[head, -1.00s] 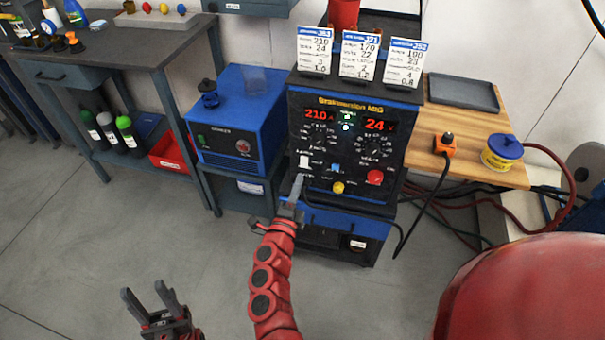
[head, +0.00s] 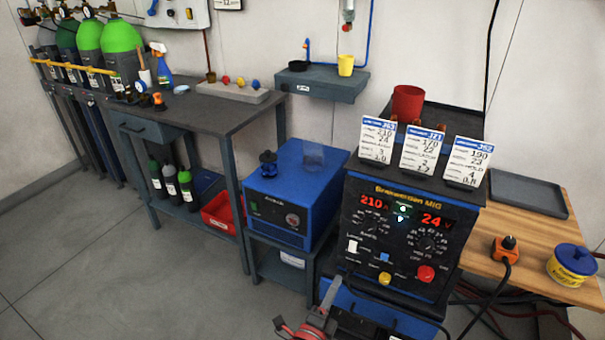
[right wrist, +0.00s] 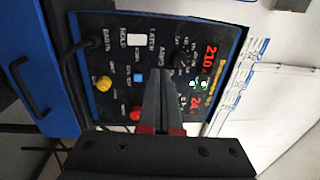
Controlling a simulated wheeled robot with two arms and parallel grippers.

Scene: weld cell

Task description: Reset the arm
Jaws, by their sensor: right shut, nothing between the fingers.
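My right gripper (head: 331,287) is at the bottom of the head view, in front of the lower left part of the blue and black MIG welder (head: 392,290). Its fingers are shut together and empty. In the right wrist view the shut fingers (right wrist: 160,65) point toward the welder's control panel (right wrist: 112,62), overlapping it in the picture. I cannot tell the exact gap. The panel has a white switch (head: 352,246), a yellow knob (head: 385,278), a red knob (head: 426,273) and lit red displays. My left gripper is out of view.
A blue cooler box (head: 296,190) stands left of the welder. A grey workbench (head: 230,112) and gas cylinders (head: 122,45) are further left. A wooden table (head: 530,235) with an orange plug (head: 505,249) and cables is at right. The floor at left is clear.

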